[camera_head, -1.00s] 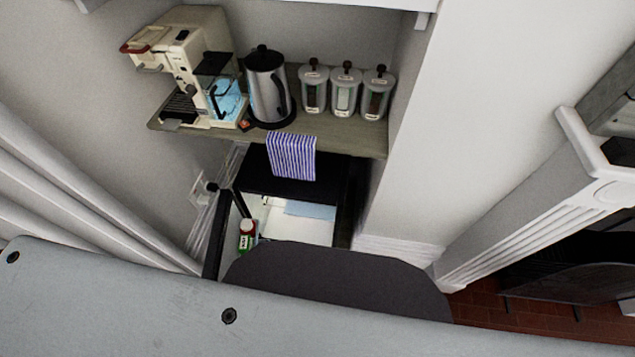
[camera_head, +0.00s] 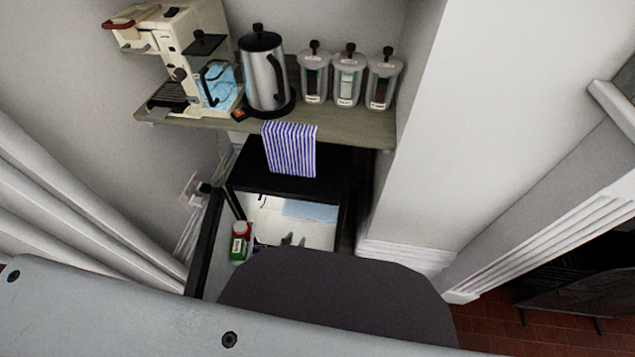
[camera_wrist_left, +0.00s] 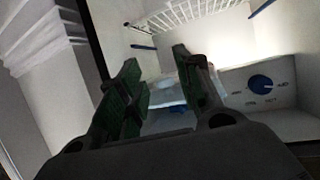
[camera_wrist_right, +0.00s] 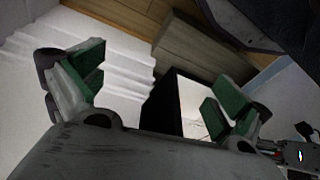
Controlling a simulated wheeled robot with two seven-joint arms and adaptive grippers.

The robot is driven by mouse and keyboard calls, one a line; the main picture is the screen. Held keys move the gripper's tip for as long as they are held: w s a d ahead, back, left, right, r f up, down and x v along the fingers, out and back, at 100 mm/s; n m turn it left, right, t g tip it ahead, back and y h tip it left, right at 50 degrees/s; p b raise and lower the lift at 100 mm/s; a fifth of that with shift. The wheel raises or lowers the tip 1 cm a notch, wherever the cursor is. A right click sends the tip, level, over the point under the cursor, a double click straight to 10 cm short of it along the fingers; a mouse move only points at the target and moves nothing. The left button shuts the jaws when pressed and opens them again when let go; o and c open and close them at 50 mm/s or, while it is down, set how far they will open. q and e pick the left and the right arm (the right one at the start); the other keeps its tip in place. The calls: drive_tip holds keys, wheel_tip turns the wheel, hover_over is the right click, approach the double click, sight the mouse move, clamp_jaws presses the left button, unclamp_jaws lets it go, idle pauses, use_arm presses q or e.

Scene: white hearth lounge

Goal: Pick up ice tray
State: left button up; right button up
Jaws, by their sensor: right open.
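The open black mini fridge (camera_head: 300,180) stands below the shelf, its bright inside showing. A light blue flat patch (camera_head: 310,209) shows inside the fridge in the head view. My right gripper (camera_wrist_right: 155,85) is open and empty, away from the fridge interior.
The fridge door (camera_head: 205,245) stands open at the left, holding a red-and-green bottle (camera_head: 240,242). A striped towel (camera_head: 290,149) hangs over the shelf edge. A wire rack (camera_wrist_left: 190,14) and a dial (camera_wrist_left: 261,82) are inside the fridge. A wall corner (camera_head: 405,180) bounds the right.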

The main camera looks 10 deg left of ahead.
use_arm(q)
drive_tip(key=w+d+r+t+b, duration=0.1)
drive_tip(key=w+r+t+b, duration=0.3)
drive_tip(key=r+b, duration=0.4)
drive_tip(key=shift+w+r+t+b, duration=0.3)
drive_tip(key=shift+r+b, duration=0.1)
drive_tip(key=shift+r, duration=0.35)
use_arm(e)
wheel_tip(320, 180, up, 8)
drive_tip(key=a, duration=0.1)
drive_tip(key=shift+w+t+y, duration=0.15)
drive_tip(key=shift+t+y, duration=0.15)
drive_tip(key=shift+t, duration=0.1)
drive_tip(key=shift+a, duration=0.1)
use_arm(q)
drive_tip(key=shift+w, duration=0.15)
use_arm(e)
drive_tip(key=shift+f, duration=0.15)
